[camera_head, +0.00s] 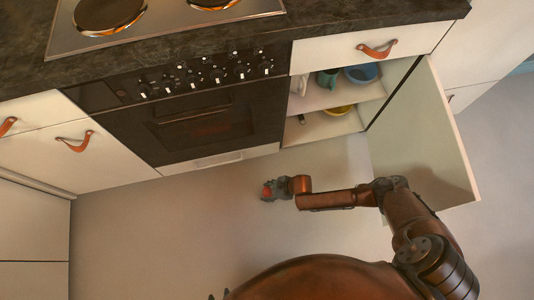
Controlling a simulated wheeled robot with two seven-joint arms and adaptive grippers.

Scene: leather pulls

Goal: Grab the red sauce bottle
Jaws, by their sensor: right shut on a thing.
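My right gripper (270,191) is at the end of the arm that reaches in from the right, over the floor in front of the oven. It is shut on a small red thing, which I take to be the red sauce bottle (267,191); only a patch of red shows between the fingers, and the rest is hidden.
A cabinet (292,133) stands open, its door (425,130) swung out near my right arm. Inside are a teal mug (327,79), a blue bowl (361,73) and a yellow bowl (338,111). The oven (200,125) is left of it. The floor at left is clear.

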